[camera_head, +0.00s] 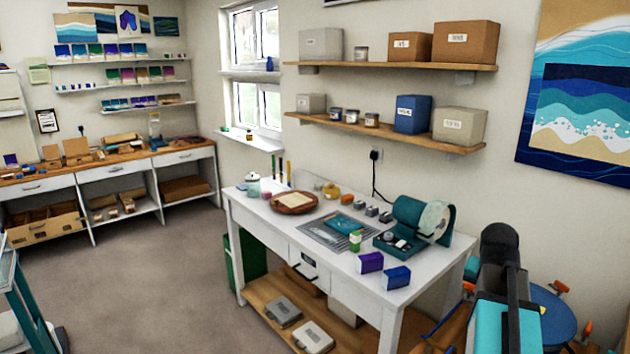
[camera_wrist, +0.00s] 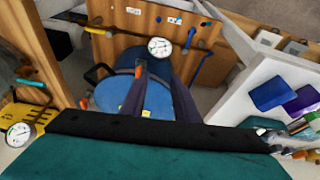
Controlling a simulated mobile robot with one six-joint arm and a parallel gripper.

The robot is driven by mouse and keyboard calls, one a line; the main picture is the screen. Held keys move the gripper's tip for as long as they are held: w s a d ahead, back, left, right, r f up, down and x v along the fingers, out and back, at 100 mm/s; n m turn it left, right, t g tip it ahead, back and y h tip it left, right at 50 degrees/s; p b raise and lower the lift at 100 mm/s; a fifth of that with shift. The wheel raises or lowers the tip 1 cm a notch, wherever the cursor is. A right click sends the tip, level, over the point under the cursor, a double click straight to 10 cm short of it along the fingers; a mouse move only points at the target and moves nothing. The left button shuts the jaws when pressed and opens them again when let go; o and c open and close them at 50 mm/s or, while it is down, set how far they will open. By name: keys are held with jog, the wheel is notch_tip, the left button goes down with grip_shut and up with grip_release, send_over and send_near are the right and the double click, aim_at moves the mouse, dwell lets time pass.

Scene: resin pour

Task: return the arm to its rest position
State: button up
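My arm, with teal and black links, stands at the right edge of the head view, beside the right end of the white workbench (camera_head: 330,245). My gripper (camera_wrist: 154,72) shows in the wrist view as two dark fingers with a gap between them. Nothing is held in the gap. The fingers point towards a blue round object (camera_wrist: 110,95) lying beyond them. In the head view the fingers cannot be made out.
A blue round object (camera_head: 552,318) and orange-handled tools are close beside my arm. The bench holds a purple box (camera_head: 369,262), a blue box (camera_head: 396,277) and a teal case (camera_head: 395,243). Open floor (camera_head: 150,285) lies left of the bench.

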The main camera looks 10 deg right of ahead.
jog(key=s+a+f+n+g+y, duration=0.1)
jog(key=a+f+n+g, duration=0.1)
jog(key=a+f, duration=1.1)
jog(key=s+a+f+n+g+y, duration=0.1)
jog(key=s+a+f+n+g, duration=0.1)
jog(key=a+f, duration=1.05)
jog(key=s+a+f+n+g, duration=0.1)
jog(key=s+a+f+n, duration=0.2)
jog(key=s+f, duration=0.8)
jog(key=s+a+f+n+g+y, duration=0.1)
jog(key=s+a+f+n, duration=0.3)
jog(key=s+a+f, duration=0.4)
jog(key=s+f+g, duration=0.1)
jog(key=s+f, duration=0.2)
jog(key=f, duration=0.4)
jog(key=shift+s+a+g, duration=0.15)
jog(key=shift+a+g, duration=0.15)
jog(key=shift+d, duration=0.1)
